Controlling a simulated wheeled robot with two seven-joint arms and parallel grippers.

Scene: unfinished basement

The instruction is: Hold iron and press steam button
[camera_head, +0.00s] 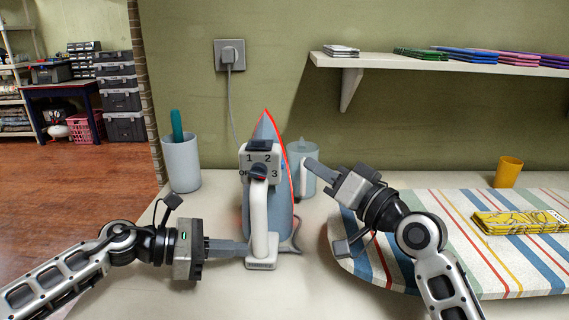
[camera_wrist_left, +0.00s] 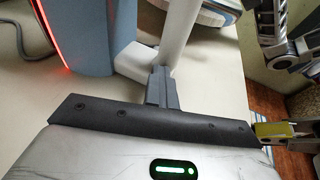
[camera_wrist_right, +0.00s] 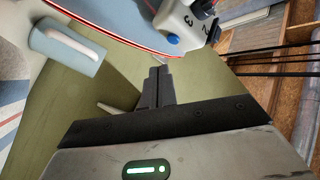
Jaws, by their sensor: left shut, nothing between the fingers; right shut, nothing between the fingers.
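The iron (camera_head: 275,205) stands upright on the table, pale blue with a red-edged soleplate and a white handle (camera_head: 260,225) facing me. A dial (camera_head: 259,171) marked 1, 2, 3 is near the handle's top. A blue round button (camera_wrist_right: 173,39) shows beside the numbers in the right wrist view. My left gripper (camera_head: 246,248) is shut, its tips against or very close to the handle's lower part; the handle (camera_wrist_left: 178,35) is not between the fingers. My right gripper (camera_head: 308,163) is shut and empty, right of the iron's upper part; contact cannot be told.
A pale blue container (camera_head: 302,185) stands behind the right gripper. A striped ironing board (camera_head: 400,270) with a folded yellow cloth (camera_head: 520,221) lies right. A cup (camera_head: 181,165) stands left, a yellow cup (camera_head: 508,172) at the back right. A wall shelf (camera_head: 400,63) hangs above.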

